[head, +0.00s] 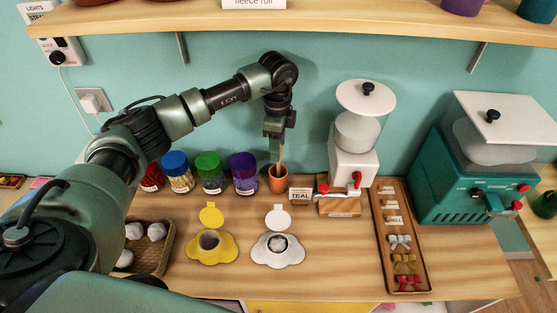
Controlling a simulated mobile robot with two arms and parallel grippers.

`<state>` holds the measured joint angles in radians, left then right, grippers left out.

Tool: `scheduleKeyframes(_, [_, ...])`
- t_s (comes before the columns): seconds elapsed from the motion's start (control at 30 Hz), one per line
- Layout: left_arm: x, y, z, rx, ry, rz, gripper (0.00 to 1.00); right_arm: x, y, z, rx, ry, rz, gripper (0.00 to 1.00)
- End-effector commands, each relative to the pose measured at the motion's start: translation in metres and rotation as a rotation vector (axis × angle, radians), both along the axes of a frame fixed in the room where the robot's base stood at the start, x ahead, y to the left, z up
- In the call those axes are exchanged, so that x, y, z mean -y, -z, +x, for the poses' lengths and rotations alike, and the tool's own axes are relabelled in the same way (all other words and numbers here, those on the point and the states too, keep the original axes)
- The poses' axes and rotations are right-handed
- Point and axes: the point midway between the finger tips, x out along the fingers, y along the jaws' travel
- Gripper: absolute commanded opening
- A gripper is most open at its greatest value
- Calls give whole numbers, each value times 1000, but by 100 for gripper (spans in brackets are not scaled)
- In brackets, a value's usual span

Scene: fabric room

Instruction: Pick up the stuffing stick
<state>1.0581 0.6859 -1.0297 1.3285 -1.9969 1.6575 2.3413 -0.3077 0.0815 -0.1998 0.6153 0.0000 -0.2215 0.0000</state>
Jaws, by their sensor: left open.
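The stuffing stick (281,157) is a thin, light wooden stick. It stands in a small orange cup (278,181) at the back of the wooden counter, with only its upper part showing. My left gripper (276,145) points down directly above the cup, with its fingers at the stick's top. The fingers are open, and I cannot tell whether they touch the stick. My right gripper is not in view.
Lidded jars (210,172) stand left of the cup. A white dispenser (354,150) and a TEAL label (300,194) stand right of it. Yellow (212,245) and white (278,250) cloud-shaped pieces lie in front. A bow tray (400,225) and a teal machine (470,180) are farther right.

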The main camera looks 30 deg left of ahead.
Motion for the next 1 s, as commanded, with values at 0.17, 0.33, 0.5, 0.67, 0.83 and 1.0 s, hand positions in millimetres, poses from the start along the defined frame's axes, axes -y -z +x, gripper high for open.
scheduleKeyframes(0.17, [1,21,-1,-2,0,-1,47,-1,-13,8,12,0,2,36])
scheduleKeyframes(0.33, [0,27,-1,1,1,0,47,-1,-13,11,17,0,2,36])
scheduleKeyframes(0.5, [0,26,-1,1,1,0,33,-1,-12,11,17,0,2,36])
scheduleKeyframes(0.67, [0,26,0,1,1,0,0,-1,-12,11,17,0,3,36])
scheduleKeyframes(0.83, [0,26,0,1,0,0,0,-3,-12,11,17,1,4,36])
scheduleKeyframes(1.0, [0,26,0,1,0,0,0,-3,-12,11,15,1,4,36])
